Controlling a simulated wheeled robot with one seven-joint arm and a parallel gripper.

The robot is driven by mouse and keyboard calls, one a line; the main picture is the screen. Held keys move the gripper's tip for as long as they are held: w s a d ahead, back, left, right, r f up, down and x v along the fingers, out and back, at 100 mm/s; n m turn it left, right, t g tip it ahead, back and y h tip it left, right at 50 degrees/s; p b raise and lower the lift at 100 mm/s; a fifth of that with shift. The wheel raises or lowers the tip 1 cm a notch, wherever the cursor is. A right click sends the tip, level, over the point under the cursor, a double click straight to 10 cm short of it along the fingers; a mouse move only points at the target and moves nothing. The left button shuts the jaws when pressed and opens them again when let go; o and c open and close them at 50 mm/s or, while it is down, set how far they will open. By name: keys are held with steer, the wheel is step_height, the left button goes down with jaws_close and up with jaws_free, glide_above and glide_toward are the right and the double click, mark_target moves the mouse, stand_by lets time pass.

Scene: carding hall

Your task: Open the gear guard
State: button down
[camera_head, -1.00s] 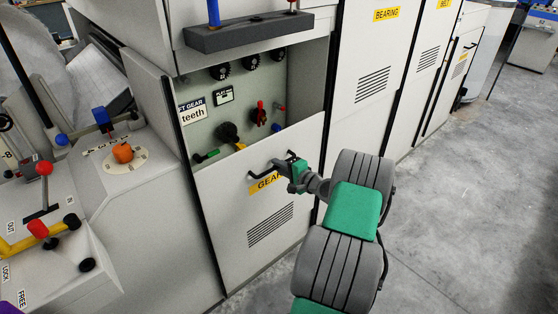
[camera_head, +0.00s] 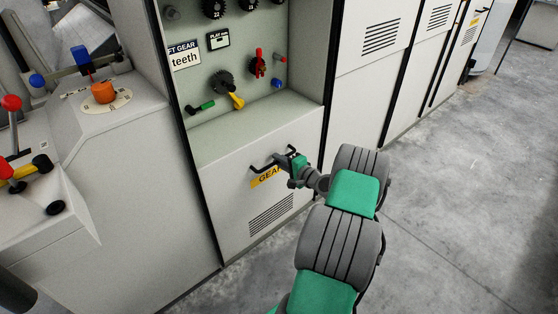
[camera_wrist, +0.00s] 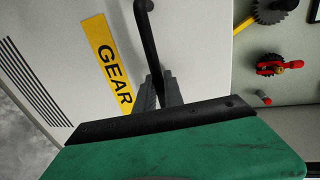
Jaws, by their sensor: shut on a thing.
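The gear guard (camera_head: 222,205) is a pale panel with a slotted vent and a yellow GEAR label (camera_head: 262,178), partly hidden by my gripper. It stands low, and the gear compartment (camera_head: 300,97) above its top edge is uncovered. Its black bar handle (camera_head: 262,166) sticks out near the top. My gripper (camera_head: 283,158) is shut on this handle. In the wrist view, the fingers (camera_wrist: 160,92) close around the end of the handle (camera_wrist: 147,35), beside the GEAR label (camera_wrist: 108,62) on the guard (camera_wrist: 65,25).
Inside the compartment are black gears (camera_head: 222,80), a red lever (camera_head: 258,63), a yellow lever (camera_head: 235,99) and a green handle (camera_head: 201,108). A console (camera_head: 105,150) with an orange knob (camera_head: 104,92) stands left. Closed cabinet doors (camera_head: 360,90) continue right. The concrete floor (camera_head: 460,190) is open.

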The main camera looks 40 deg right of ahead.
steer(key=c, duration=1.5)
jaws_free()
steer(key=shift+o, duration=0.2)
steer(key=p+v, duration=0.1)
steer(key=v, duration=0.7)
steer(key=shift+p, duration=0.35)
